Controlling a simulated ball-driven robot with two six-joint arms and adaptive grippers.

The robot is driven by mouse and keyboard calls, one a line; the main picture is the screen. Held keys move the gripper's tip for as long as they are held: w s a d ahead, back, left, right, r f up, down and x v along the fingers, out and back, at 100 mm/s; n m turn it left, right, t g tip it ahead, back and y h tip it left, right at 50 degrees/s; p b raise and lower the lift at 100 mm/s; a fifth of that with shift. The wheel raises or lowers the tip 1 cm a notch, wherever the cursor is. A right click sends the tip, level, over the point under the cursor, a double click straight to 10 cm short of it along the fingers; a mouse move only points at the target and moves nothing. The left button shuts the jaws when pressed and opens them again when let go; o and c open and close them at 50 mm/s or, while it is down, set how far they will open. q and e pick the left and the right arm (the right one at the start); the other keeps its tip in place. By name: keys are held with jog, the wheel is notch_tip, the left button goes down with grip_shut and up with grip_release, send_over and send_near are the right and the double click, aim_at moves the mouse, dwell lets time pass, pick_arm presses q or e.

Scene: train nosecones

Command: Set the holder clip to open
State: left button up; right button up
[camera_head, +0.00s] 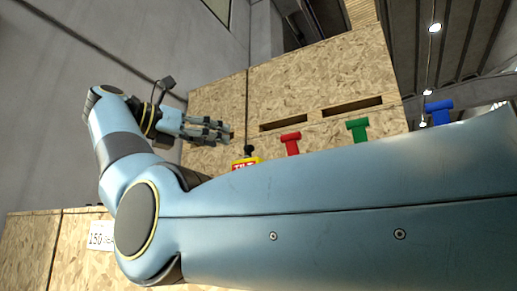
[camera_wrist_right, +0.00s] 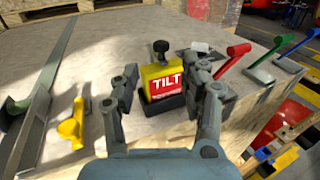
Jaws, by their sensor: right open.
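My right gripper (camera_head: 221,131) is open, near a yellow block with a red TILT label (camera_head: 246,163). In the right wrist view, the fingers of the gripper (camera_wrist_right: 160,75) stand on either side of this TILT block (camera_wrist_right: 163,84), which has a black knob (camera_wrist_right: 161,47) on top. I cannot tell whether they touch it. No part is clearly marked as the holder clip. A yellow handle (camera_wrist_right: 73,127) lies left of the gripper in the wrist view. My left gripper is not in view.
Red (camera_wrist_right: 232,57), green (camera_wrist_right: 268,54) and blue (camera_wrist_right: 301,45) levers stand right of the TILT block. A grey metal rail (camera_wrist_right: 38,120) is at left. The pale tabletop (camera_wrist_right: 110,40) has free room behind. Chipboard panels (camera_head: 320,80) rise behind in the head view.

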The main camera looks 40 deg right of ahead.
aim_at(251, 149)
jog(key=d+p, duration=0.2)
jog(key=d, duration=0.7)
jog(key=shift+d, duration=0.45)
grip_shut()
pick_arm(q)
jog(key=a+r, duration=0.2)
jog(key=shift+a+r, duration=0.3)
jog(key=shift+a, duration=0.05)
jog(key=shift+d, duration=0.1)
pick_arm(e)
jog(key=shift+d+f, duration=0.15)
jog(key=shift+d, duration=0.15)
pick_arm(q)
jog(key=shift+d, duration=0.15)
